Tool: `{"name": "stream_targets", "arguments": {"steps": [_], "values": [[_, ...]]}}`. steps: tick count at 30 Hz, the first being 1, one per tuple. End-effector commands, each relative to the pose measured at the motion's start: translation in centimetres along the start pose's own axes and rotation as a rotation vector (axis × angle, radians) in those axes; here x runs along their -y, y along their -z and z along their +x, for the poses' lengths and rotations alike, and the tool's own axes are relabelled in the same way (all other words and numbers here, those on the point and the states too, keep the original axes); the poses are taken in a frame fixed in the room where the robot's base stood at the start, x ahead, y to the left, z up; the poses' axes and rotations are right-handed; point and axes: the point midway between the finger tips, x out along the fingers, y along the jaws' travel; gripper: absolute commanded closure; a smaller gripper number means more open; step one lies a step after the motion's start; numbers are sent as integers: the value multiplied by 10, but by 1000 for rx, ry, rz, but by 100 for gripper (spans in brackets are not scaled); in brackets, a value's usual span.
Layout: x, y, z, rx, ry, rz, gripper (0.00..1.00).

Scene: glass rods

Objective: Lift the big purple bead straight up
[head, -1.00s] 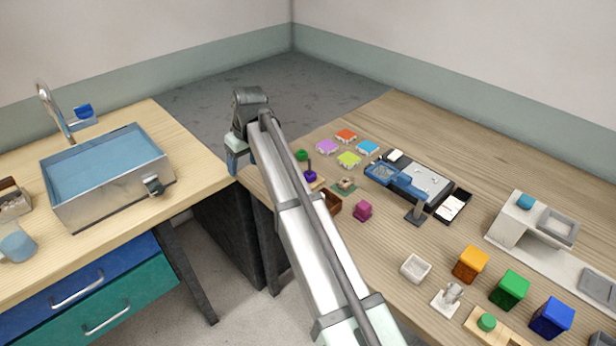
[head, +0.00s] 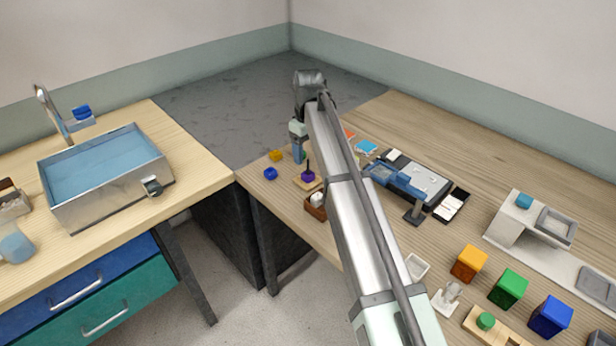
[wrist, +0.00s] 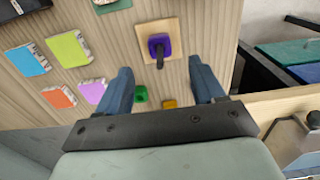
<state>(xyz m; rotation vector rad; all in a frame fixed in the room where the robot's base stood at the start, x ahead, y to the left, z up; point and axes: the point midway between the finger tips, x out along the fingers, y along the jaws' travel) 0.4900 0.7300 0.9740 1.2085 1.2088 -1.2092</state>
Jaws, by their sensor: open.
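The purple bead (head: 308,176) sits low on a dark upright rod on a small square wooden base (head: 299,183), near the table's left edge. In the wrist view the bead (wrist: 160,42) shows from above, with the rod pointing toward the camera and the base (wrist: 174,27) around it. My gripper (head: 298,158) is open and above the table, just behind and left of the bead in the head view. In the wrist view its two blue fingers (wrist: 160,66) are spread and empty, with the bead beyond their tips and roughly centred between them.
A blue bead (head: 270,174) and an orange one (head: 276,155) lie left of the base. A brown box (head: 313,211) stands in front of it. In the wrist view a green bead (wrist: 140,94) lies between the fingers, and colored tiles (wrist: 69,48) lie left.

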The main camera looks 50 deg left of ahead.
Motion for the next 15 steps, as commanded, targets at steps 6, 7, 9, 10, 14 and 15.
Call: {"name": "stream_targets", "arguments": {"steps": [6,7,9,10,14,15], "values": [[0,0,25,0,0,0,32],[0,0,26,0,0,0,32],[0,0,29,0,0,0,32],[0,0,30,0,0,0,32],[0,0,41,0,1,0,32],[0,0,46,0,1,0,32]]}}
